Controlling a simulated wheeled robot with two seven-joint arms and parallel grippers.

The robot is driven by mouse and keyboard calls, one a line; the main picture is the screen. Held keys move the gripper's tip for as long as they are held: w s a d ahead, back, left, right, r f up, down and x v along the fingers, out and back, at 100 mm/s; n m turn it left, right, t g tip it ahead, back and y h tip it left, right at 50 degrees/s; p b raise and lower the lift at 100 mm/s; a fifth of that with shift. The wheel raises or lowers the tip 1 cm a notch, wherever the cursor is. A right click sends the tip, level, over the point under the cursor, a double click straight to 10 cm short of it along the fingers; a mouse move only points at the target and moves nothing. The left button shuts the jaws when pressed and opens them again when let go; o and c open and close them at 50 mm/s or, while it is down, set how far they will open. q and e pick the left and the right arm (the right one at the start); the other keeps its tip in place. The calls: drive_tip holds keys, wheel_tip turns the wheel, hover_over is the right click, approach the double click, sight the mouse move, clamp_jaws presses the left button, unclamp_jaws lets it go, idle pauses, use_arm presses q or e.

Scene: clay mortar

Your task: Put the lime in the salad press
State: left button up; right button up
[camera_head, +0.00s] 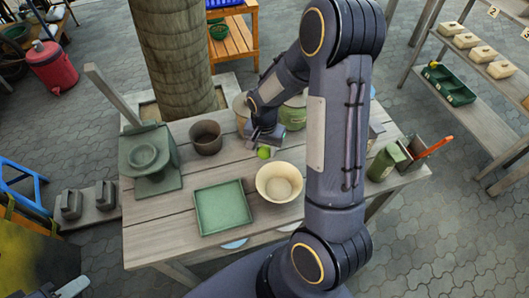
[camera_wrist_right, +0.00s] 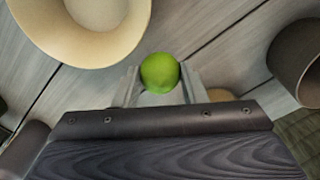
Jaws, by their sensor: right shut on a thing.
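The lime (camera_head: 264,153) is a small bright green ball. My right gripper (camera_head: 264,146) is shut on it, above the table just behind the cream bowl. In the right wrist view the lime (camera_wrist_right: 160,72) sits between the two grey fingertips (camera_wrist_right: 160,84). The salad press is most likely the grey-green device (camera_head: 150,176) at the table's left end, with a round dish on top and a long lever slanting up. It is well to the left of my right gripper.
The cream bowl (camera_head: 265,188) stands close in front of the lime. Pots behind are partly hidden by my arm. A green container (camera_head: 383,165) stands at the right.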

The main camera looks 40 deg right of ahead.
sight(264, 154)
drive_tip(key=shift+w+d+f, duration=0.1)
drive_tip(key=shift+w+f, duration=0.05)
drive_tip(key=shift+f, duration=0.15)
wheel_tip(264, 154, down, 3)
drive_tip(key=shift+w+f, duration=0.1)
drive_tip(key=shift+f, duration=0.05)
drive_tip(key=shift+f, duration=0.25)
drive_tip(key=o, duration=1)
drive_tip(key=shift+r, duration=0.1)
drive_tip(key=shift+c, duration=0.2)
